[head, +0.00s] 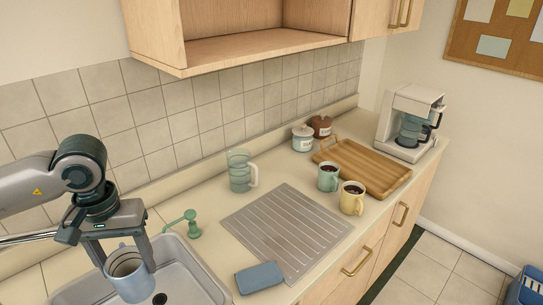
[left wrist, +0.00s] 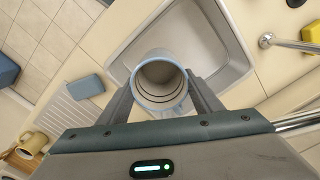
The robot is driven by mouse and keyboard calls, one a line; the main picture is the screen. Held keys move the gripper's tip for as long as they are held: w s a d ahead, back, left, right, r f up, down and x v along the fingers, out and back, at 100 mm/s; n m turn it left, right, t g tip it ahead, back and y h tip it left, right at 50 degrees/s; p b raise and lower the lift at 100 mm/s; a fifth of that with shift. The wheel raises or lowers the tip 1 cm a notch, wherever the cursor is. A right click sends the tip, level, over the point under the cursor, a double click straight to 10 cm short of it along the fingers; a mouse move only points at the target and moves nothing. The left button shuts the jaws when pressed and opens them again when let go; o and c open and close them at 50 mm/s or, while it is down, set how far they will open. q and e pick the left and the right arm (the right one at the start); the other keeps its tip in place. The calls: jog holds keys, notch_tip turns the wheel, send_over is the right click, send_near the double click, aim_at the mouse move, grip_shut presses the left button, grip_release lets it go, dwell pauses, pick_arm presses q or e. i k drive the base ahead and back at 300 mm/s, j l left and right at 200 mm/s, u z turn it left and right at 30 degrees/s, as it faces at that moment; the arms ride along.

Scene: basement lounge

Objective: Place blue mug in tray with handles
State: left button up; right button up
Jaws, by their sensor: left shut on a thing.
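The blue mug (head: 131,275) is held by my left gripper (head: 116,252) over the sink at the lower left of the head view. In the left wrist view the mug (left wrist: 160,82) sits between the two fingers of my left gripper (left wrist: 162,100), its open top facing the camera and its inside empty. The wooden tray with handles (head: 362,166) lies on the counter toward the right, well apart from the mug. A green mug (head: 328,177) and a yellow mug (head: 352,198), both with dark contents, stand at its near edge. My right gripper is not in view.
Two lidded jars and a coffee maker (head: 411,122) stand behind. A cabinet (head: 255,45) overhangs the counter.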

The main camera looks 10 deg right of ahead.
aim_at(376, 175)
jog(key=z, duration=0.85)
jog(key=i+l+z, duration=0.3)
jog(key=i+l, duration=0.25)
jog(key=i, duration=0.2)
jog(key=i+l, duration=0.25)
jog(key=i, duration=0.2)
jog(key=i+l, duration=0.25)
jog(key=i, duration=0.2)
jog(key=i+l, duration=0.25)
jog(key=i, duration=0.2)
